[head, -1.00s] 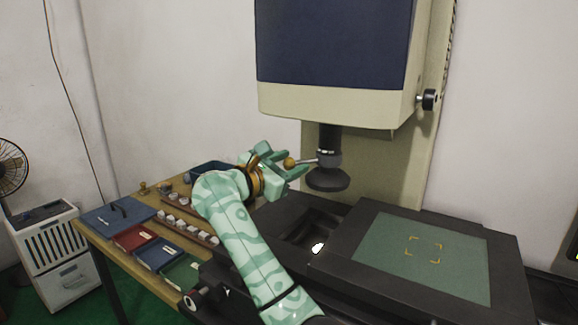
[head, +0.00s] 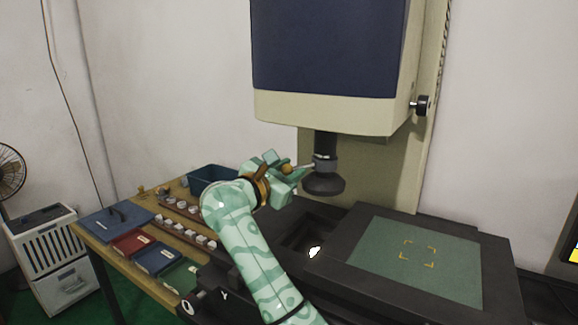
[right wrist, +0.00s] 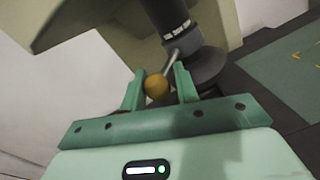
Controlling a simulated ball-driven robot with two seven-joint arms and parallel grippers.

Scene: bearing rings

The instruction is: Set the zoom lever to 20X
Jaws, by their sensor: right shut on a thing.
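The zoom lever (right wrist: 171,60) is a thin metal rod with a yellow-orange ball knob (right wrist: 157,86). It sticks out from the dark lens barrel (head: 326,160) under the big machine head. My right gripper (head: 289,171) is at the lever, left of the barrel. In the right wrist view its two green fingers stand on either side of the knob, shut on it. White marks show on the barrel's ring (right wrist: 178,30), too small to read. My left gripper is not in view.
The dark stage with a green plate (head: 385,262) lies below and right of the lens. A wooden table at left holds blue, red and green cases, small blocks and a blue bin (head: 212,178). A cabinet (head: 55,262) stands farther left.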

